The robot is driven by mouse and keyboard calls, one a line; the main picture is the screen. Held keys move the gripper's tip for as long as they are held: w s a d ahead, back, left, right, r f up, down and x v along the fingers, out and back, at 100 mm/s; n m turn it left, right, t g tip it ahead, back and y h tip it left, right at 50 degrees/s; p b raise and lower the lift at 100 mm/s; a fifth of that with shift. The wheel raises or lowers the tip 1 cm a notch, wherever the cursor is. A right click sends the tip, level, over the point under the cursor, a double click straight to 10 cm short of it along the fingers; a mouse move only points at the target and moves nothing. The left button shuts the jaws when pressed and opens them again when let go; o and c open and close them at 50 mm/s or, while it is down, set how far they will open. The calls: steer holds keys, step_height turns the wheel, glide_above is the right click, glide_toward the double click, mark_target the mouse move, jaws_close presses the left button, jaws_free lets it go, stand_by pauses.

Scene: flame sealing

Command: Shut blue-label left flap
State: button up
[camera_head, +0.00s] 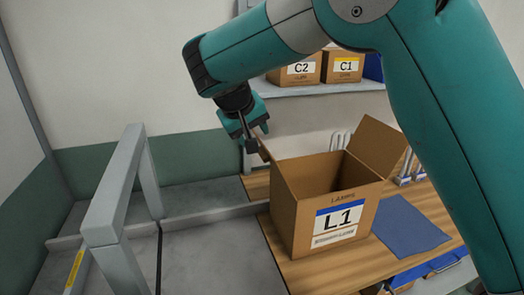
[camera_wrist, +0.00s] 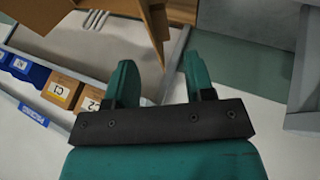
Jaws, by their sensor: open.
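An open cardboard box (camera_head: 300,230) with a blue-striped L1 label (camera_head: 339,222) stands on the wooden table. Its left flap (camera_head: 263,149) stands up at the left rim and shows nearly edge-on. Its right flap (camera_head: 379,145) leans up and outward. My gripper (camera_head: 255,136) is open and tilted, close by the top of the left flap. Whether they touch cannot be told. In the wrist view, my two green fingers (camera_wrist: 160,72) are apart with nothing between them, and cardboard of the box (camera_wrist: 153,22) shows just beyond them. The box's inside is mostly hidden.
A blue mat (camera_head: 411,225) lies right of the box on the table (camera_head: 335,274). A grey rail frame (camera_head: 112,190) stands at the left. Boxes C2 (camera_head: 297,72) and C1 (camera_head: 343,67) sit on a shelf behind. Floor between rail and table is clear.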

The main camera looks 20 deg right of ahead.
mark_target(264, 154)
steer(key=p+x, duration=0.2)
steer(key=x, duration=0.7)
steer(key=shift+w+d+f, duration=0.15)
steer(key=shift+w+f, duration=0.05)
steer(key=shift+f, duration=0.1)
jaws_close()
